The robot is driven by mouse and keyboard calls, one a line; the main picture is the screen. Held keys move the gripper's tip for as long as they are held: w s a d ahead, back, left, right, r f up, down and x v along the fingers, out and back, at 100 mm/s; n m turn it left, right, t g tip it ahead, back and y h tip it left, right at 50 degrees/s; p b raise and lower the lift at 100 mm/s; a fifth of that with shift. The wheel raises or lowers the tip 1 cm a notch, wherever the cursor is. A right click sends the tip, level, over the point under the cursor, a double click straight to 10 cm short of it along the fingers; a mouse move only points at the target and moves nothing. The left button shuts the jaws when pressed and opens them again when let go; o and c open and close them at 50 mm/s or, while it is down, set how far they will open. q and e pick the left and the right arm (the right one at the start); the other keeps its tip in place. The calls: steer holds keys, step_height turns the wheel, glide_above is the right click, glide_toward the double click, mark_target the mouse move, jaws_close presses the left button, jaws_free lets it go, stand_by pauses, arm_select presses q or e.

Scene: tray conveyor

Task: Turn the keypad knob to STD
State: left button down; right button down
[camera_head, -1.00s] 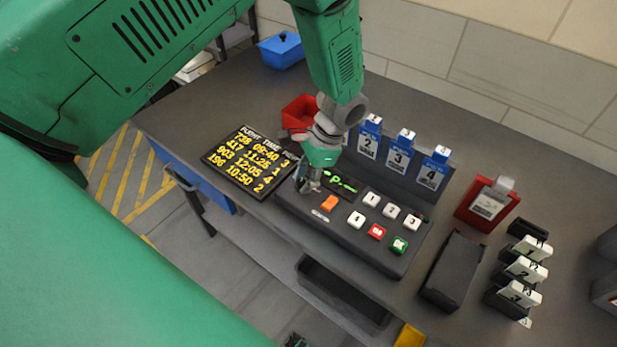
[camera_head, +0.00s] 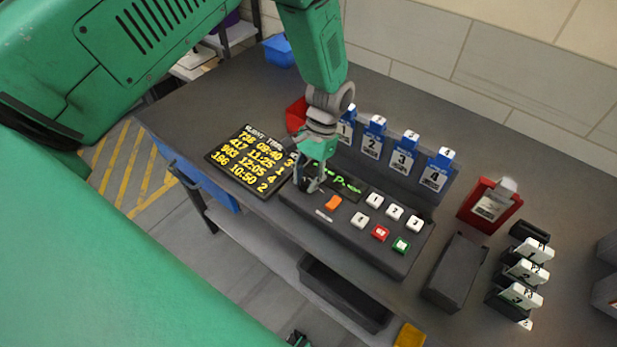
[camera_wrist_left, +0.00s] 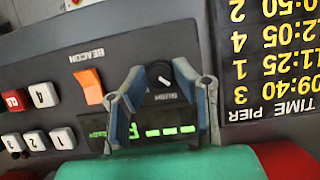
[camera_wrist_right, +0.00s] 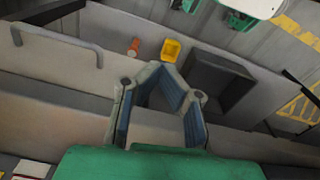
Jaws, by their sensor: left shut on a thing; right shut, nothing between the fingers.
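The dark grey keypad console (camera_head: 375,248) lies on the table with number keys, an orange rocker switch, a red key and a green key. Its small black knob (camera_wrist_left: 160,73), with a white pointer line, sits beside the green-lit display (camera_wrist_left: 165,131).
A red holder (camera_head: 490,205), a dark box (camera_head: 456,272) and numbered white tags (camera_head: 525,270) are at right. A red bin (camera_head: 296,113) is behind my left gripper.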

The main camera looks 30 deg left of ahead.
arm_select(q)
steer(key=shift+s+f, duration=0.15)
steer(key=shift+s, duration=0.2)
steer(key=c, duration=1.3)
jaws_free()
steer(key=shift+w+a, duration=0.1)
steer(key=shift+w, duration=0.1)
steer(key=shift+w+r, duration=0.15)
steer(key=shift+r, duration=0.15)
steer(key=v, duration=1.1)
steer(key=shift+r, duration=0.2)
steer(key=shift+f, duration=0.1)
